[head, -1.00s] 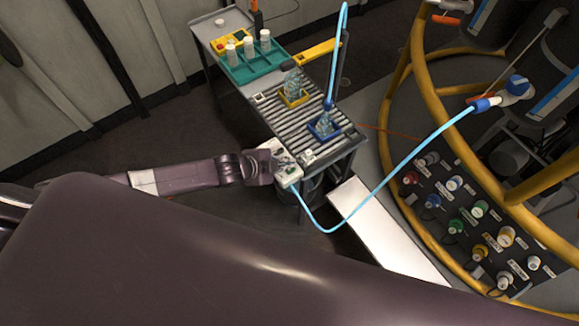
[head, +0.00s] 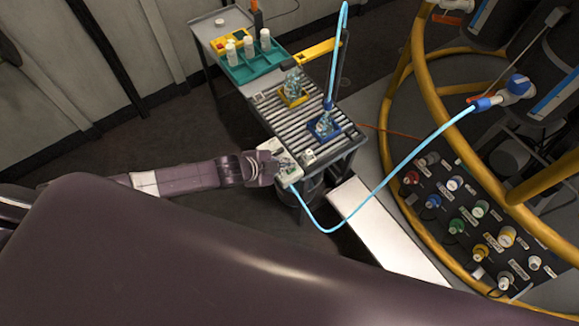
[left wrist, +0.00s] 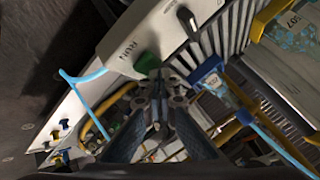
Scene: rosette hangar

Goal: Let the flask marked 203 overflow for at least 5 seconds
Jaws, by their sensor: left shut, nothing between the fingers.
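My left gripper (head: 276,168) is shut and empty at the white control box on the cart's near end. In the left wrist view its fingertips (left wrist: 160,88) are right by a green button (left wrist: 148,63) marked RUN; I cannot tell whether they touch it. A clear flask (head: 324,124) stands in a blue holder (head: 313,137), below the end of a light blue hose. Another clear flask (head: 292,84) stands in a yellow holder (head: 283,99). The left wrist view shows a flask label (left wrist: 292,22) that seems to read 507. My right gripper is not in view.
The light blue hose (head: 398,166) loops from a tap (head: 516,88) to the control box (head: 288,172). A teal rack (head: 247,72) with white bottles is at the cart's far end. A yellow railing and a panel of coloured connectors are on the right.

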